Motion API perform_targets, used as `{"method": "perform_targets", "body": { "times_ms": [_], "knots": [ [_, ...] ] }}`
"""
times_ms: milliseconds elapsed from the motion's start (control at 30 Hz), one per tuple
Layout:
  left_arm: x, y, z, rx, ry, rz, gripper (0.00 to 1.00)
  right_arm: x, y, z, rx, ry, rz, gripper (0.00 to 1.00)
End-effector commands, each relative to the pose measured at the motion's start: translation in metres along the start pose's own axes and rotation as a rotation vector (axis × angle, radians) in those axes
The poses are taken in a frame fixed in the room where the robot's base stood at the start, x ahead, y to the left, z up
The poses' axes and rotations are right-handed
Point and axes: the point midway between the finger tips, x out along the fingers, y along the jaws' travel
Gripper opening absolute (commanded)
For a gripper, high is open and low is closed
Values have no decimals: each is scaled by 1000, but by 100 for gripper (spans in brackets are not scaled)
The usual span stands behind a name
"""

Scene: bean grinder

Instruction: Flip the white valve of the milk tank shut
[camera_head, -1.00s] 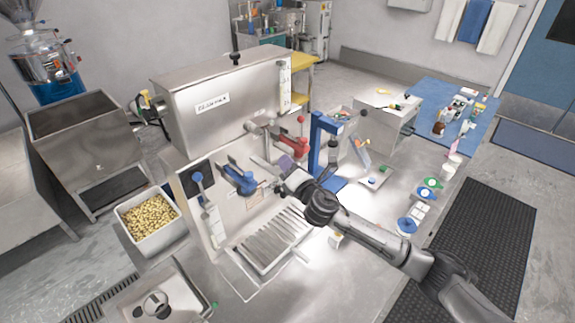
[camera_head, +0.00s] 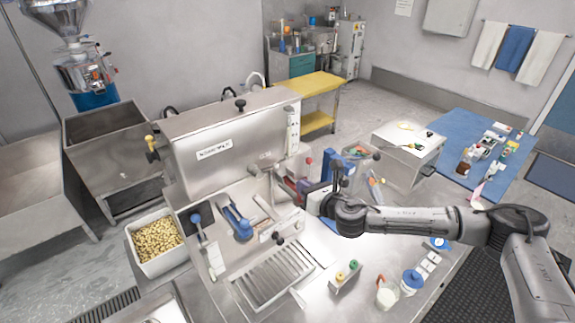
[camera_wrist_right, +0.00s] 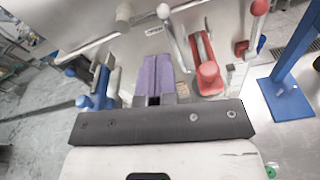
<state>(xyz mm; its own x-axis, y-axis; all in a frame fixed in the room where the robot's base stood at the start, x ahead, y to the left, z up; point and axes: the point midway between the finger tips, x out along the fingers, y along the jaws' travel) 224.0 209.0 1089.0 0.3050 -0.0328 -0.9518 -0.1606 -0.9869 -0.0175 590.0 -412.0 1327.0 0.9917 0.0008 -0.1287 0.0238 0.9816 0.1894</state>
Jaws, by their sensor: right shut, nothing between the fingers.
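The milk tank (camera_head: 222,152) is a steel box with a printed label on its front. Below it a pale white-grey valve handle (camera_head: 264,206) lies between the blue valve (camera_head: 236,222) and the red valve, which is partly hidden by my right gripper. In the right wrist view, the red valve (camera_wrist_right: 207,75) is right of my fingers, the blue valve (camera_wrist_right: 101,88) is left, and a pale white knob (camera_wrist_right: 123,13) stands above. My right gripper (camera_wrist_right: 157,75) is shut and empty, its purple fingers pointing at the tank front. Contact with the white valve cannot be told. My left gripper is not in view.
A blue stand (camera_head: 338,168) rises close behind my right gripper. A slatted drip tray (camera_head: 270,275) lies below the valves. A white bin of beans (camera_head: 131,233) stands at the left. Small cups (camera_head: 387,292) and a holder (camera_head: 345,278) stand on the counter at the front right.

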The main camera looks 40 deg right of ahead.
Motion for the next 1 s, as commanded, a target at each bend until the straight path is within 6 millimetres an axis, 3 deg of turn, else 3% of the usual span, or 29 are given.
{"method": "perform_targets", "body": {
  "times_ms": [467,1000],
  "knots": [
    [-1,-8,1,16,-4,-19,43,2,-6,-5,-367,45,-52,0],
    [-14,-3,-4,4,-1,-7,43,75,-10,-7,-376,45,-52,0]
  ]
}}
